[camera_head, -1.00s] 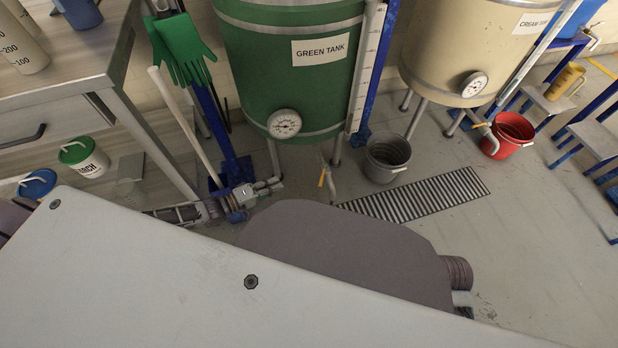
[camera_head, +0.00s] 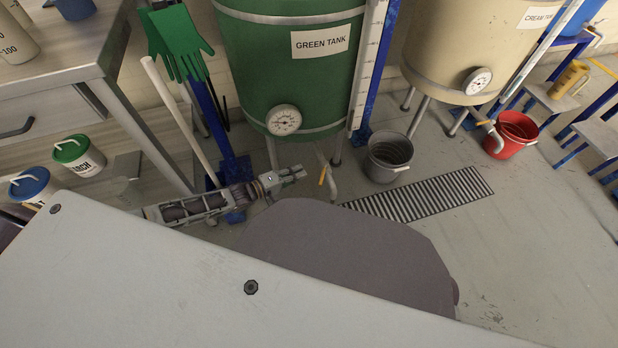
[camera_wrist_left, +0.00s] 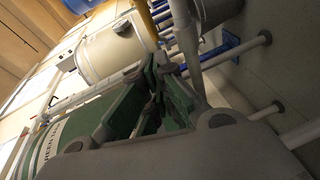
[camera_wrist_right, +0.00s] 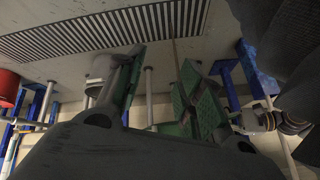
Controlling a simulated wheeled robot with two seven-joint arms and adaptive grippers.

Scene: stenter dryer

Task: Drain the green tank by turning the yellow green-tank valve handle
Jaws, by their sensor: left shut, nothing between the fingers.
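The green tank (camera_head: 290,85) stands at the back centre, with a round gauge on its lower front. Its yellow valve handle (camera_head: 322,176) is a small bar on the drain pipe (camera_head: 332,187) below the tank. My left gripper (camera_head: 299,175) is just left of the handle, apart from it, with its fingers shut and empty. In the left wrist view, the left fingers (camera_wrist_left: 166,100) are together, close to a grey pipe. My right gripper (camera_wrist_right: 157,82) shows only in the right wrist view, where its fingers are apart and empty.
A grey bucket (camera_head: 389,157) stands right of the drain pipe, behind a floor grate (camera_head: 420,194). A blue post (camera_head: 222,135) and green gloves (camera_head: 177,40) are left of the tank. The cream tank (camera_head: 455,50) and red bucket (camera_head: 512,135) are to the right.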

